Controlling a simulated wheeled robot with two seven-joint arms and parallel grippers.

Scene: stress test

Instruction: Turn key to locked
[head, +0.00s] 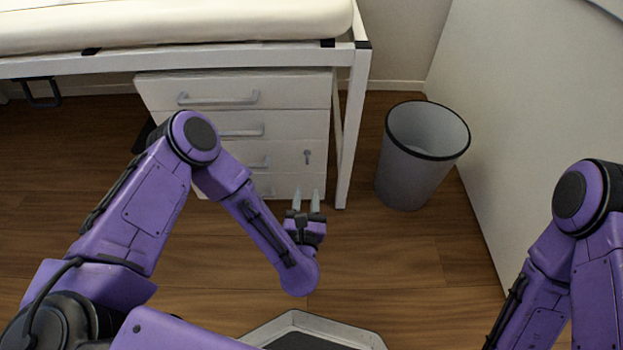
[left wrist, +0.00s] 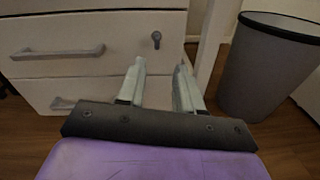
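A small key (head: 307,156) sits in the lock on the right side of a drawer front of the white drawer cabinet (head: 290,140). The key (left wrist: 156,38) also shows in the left wrist view, above and ahead of the fingers. My left gripper (head: 307,196) is in front of the cabinet, lower than the key. Its two fingers (left wrist: 160,78) are apart with nothing between them, and it does not touch the key. The key is too small to tell its exact turn. My right arm shows at the right edge of the head view, but its gripper is out of view.
The cabinet stands under a white bed frame (head: 358,110), whose leg is just right of the drawers. A grey bin (head: 405,175) stands right of that leg, near a white panel (head: 540,120). Wooden floor (head: 390,265) in front is mostly clear.

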